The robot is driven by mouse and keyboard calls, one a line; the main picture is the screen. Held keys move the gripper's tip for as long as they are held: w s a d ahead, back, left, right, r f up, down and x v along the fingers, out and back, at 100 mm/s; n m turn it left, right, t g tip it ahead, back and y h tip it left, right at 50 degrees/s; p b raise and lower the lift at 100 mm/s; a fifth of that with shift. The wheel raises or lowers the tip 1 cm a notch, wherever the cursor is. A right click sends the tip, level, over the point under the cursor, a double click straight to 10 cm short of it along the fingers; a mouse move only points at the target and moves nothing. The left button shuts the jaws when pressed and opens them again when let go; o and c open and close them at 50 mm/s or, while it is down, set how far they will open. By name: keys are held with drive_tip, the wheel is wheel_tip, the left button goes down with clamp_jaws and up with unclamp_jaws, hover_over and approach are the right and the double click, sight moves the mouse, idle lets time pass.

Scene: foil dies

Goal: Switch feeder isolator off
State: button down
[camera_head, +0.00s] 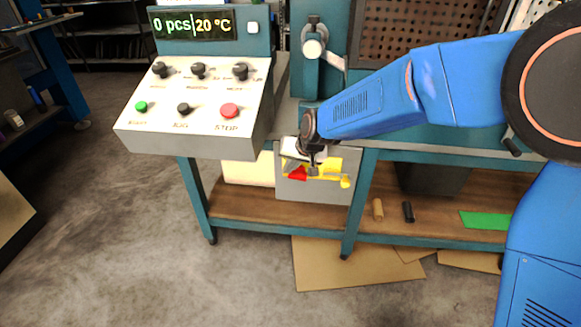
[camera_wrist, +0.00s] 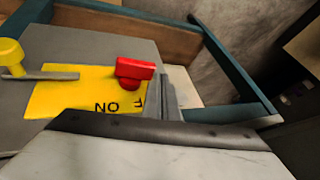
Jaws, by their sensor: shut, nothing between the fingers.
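The feeder isolator is a grey box (camera_head: 291,190) with a yellow plate (camera_head: 327,166), hung under the bench front. A red handle (camera_head: 298,174) sits on the plate; it also shows in the wrist view (camera_wrist: 134,72). A yellow knob (camera_head: 345,182) on a grey bar stands at the plate's other end, also in the wrist view (camera_wrist: 10,52). The wrist view shows "ON" upside down; the other label is partly hidden. My gripper (camera_head: 314,171) is shut and empty in front of the plate. Its fingers (camera_wrist: 167,92) appear close beside the red handle; I cannot tell whether they touch.
A control panel (camera_head: 180,140) with knobs and buttons stands at upper left; its display reads "0 pcs|20 °C". The lower wooden shelf (camera_head: 255,218) holds a dark bin (camera_head: 433,180), small cylinders and a green sheet (camera_head: 485,220). Cardboard (camera_head: 345,265) lies on the floor. Front-left floor is clear.

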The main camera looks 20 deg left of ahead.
drive_tip(key=shift+s+a+f+h, duration=0.1)
drive_tip(key=shift+a+f+h, duration=0.25)
drive_tip(key=shift+h, duration=0.55)
drive_tip(key=shift+s+a+f, duration=0.15)
drive_tip(key=shift+s+f, duration=0.05)
drive_tip(key=shift+f, duration=0.15)
idle(0.3)
drive_tip(key=v, duration=1.8)
